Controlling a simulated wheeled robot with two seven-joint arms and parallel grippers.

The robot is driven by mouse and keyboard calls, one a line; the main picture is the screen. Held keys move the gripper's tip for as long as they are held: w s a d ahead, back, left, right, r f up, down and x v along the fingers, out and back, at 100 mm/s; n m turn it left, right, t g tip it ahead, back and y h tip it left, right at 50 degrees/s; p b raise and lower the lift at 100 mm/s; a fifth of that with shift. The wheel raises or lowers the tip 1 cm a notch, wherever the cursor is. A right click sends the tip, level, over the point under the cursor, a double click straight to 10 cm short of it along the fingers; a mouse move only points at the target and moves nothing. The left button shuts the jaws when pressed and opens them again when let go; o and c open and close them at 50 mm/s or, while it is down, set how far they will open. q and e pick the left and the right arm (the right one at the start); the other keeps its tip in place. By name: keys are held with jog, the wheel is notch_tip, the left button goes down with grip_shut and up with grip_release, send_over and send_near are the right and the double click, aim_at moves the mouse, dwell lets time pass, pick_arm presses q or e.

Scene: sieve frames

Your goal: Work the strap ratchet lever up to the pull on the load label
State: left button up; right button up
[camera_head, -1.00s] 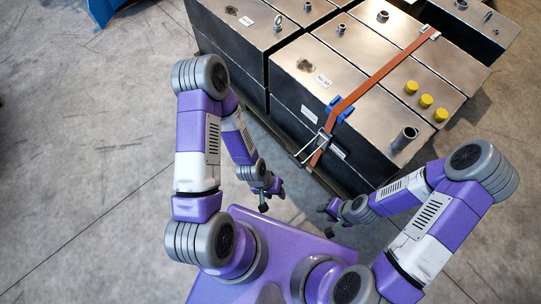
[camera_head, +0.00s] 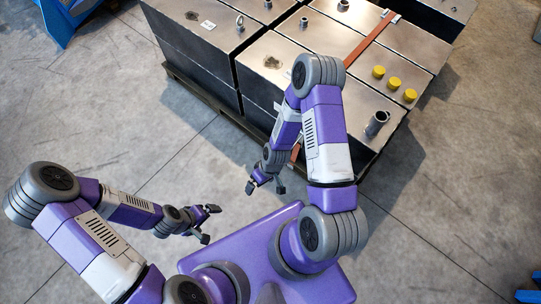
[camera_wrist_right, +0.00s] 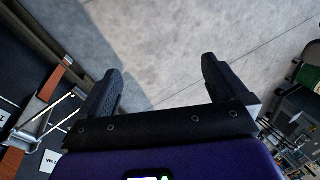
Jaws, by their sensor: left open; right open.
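The orange strap (camera_head: 370,38) runs over the grey metal tanks. The strap ratchet (camera_wrist_right: 42,118) shows at the left of the right wrist view, with a thin metal lever frame standing out from it; my right arm hides it in the head view. White labels, one beside the ratchet (camera_wrist_right: 49,161), are too small to read. My right gripper (camera_head: 265,184) hangs open in front of the load; its two dark fingers also show in the right wrist view (camera_wrist_right: 162,85), with nothing between them. My left gripper (camera_head: 209,224) is open and empty over bare floor at lower left, away from the load.
The tanks (camera_head: 340,80) stand on a dark pallet (camera_head: 205,92). Yellow caps (camera_head: 395,83), pipe stubs (camera_head: 376,124) and a lifting eye (camera_head: 240,22) stick up from them. A blue object (camera_head: 62,22) stands at upper left. The concrete floor (camera_head: 110,110) to the left is clear.

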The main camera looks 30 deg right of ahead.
jog(key=w+d+f+n+g+b, duration=0.1)
jog(key=w+d+f+n, duration=0.2)
jog(key=w+d+n, duration=0.6)
jog(key=w+d+f+n+g+b, duration=0.1)
jog(key=w+d+f+n, duration=0.25)
jog(key=d+n, duration=0.55)
jog(key=a+f, duration=0.1)
jog(key=f, duration=0.1)
jog(key=a+f+n, duration=0.1)
jog(key=a+f, duration=0.1)
jog(key=a+f+n+b, duration=0.1)
jog(key=a+f, duration=0.1)
jog(key=shift+s+f+t, duration=0.15)
jog(key=shift+s+t, duration=0.1)
jog(key=shift+t, duration=0.05)
jog(key=c, duration=1.3)
jog(key=shift+d+f, duration=0.1)
